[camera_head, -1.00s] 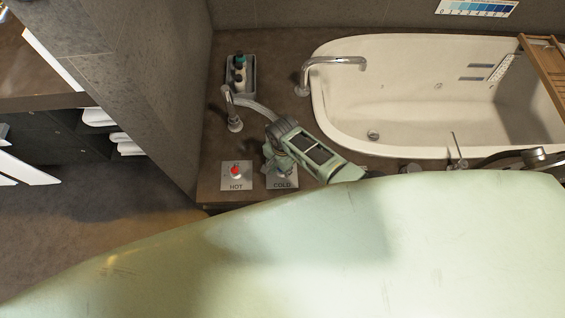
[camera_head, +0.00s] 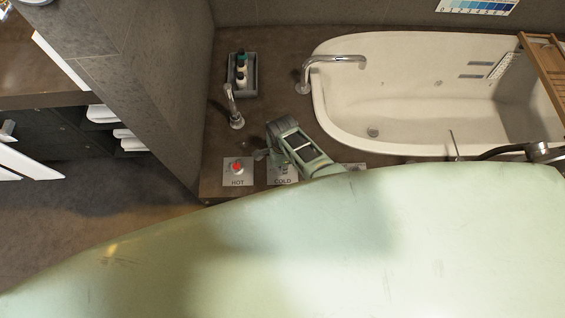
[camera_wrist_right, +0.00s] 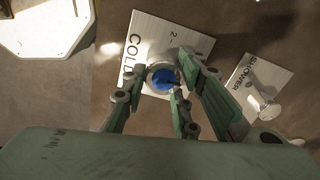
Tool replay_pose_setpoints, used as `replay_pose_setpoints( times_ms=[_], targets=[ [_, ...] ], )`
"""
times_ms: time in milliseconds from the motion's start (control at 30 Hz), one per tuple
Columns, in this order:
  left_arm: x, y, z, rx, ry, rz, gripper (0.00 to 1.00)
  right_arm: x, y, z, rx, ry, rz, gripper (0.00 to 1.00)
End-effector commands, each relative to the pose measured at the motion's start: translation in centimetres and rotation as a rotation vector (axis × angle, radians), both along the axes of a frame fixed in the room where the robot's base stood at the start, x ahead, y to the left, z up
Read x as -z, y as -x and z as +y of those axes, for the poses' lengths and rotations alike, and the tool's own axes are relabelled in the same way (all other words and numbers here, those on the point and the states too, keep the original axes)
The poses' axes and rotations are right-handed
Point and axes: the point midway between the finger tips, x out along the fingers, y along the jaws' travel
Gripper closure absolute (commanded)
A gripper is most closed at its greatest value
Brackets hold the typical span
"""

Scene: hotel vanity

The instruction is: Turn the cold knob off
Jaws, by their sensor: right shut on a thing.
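The cold knob (camera_wrist_right: 163,80) is a round knob with a blue cap on a metal plate marked COLD (camera_wrist_right: 166,27), seen in the right wrist view. My right gripper (camera_wrist_right: 160,74) is shut on the knob, its green fingers on both sides of it. In the head view my right gripper (camera_head: 272,156) is over the COLD plate (camera_head: 283,179) and hides most of the knob. The knob's exact turn angle is hard to read. My left gripper is not in view.
The red-capped hot knob (camera_head: 237,167) sits just left on its own plate. A SHOWER plate (camera_wrist_right: 251,88) with a knob is on the other side. A chrome tap (camera_head: 234,112), a bottle tray (camera_head: 242,75) and the white bathtub (camera_head: 335,110) stand behind.

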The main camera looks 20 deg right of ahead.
Motion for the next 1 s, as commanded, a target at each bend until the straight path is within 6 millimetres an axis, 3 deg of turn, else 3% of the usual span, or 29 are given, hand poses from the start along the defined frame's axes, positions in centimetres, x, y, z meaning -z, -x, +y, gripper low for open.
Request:
replay_pose_setpoints(
  times_ms=[33, 367, 400, 567, 1000],
  targets=[
    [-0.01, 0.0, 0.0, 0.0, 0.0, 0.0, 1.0, 0.47, 1.02, -0.14, 0.006, 0.003, 0.024, 0.99],
    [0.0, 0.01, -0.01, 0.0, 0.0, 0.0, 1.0, 0.47, 1.04, -0.04, 0.008, 0.001, 0.024, 0.99],
    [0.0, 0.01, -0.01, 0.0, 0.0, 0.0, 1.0, 0.47, 1.03, -0.03, 0.008, 0.001, 0.024, 0.72],
    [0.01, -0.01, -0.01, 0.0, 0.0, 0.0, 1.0, 0.46, 0.96, -0.01, 0.006, 0.0, 0.022, 0.59],
    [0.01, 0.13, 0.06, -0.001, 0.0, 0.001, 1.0, 0.13, 0.38, 0.04, 0.005, -0.001, 0.009, 0.59]
  ],
)
